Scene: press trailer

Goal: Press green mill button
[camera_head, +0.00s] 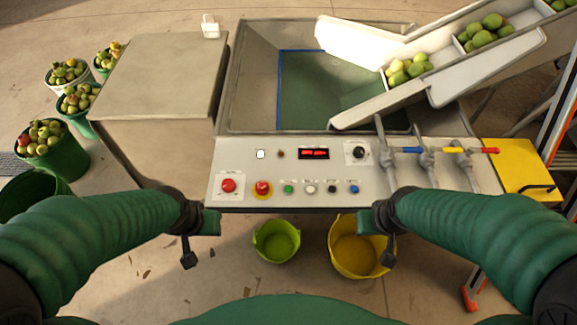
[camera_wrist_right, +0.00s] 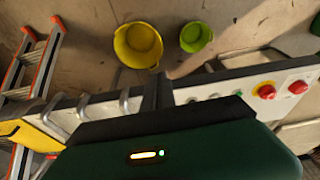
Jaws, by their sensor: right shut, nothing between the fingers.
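The green button (camera_head: 288,188) is a small round button on the pale control panel (camera_head: 235,158), in the lower row between the red emergency stop (camera_head: 262,188) and a white button (camera_head: 310,188). It is uncovered in the head view. My left gripper (camera_head: 211,222) is by the panel's lower left corner; its jaws cannot be made out. My right gripper (camera_head: 368,223) is just below the panel's front edge, to the right of the green button and apart from it. In the right wrist view, its dark fingers (camera_wrist_right: 165,92) are shut and empty.
A red button (camera_head: 228,185), a black knob (camera_head: 332,188) and a blue button (camera_head: 354,188) share the row. A green bucket (camera_head: 276,241) and a yellow bucket (camera_head: 356,251) stand on the floor below.

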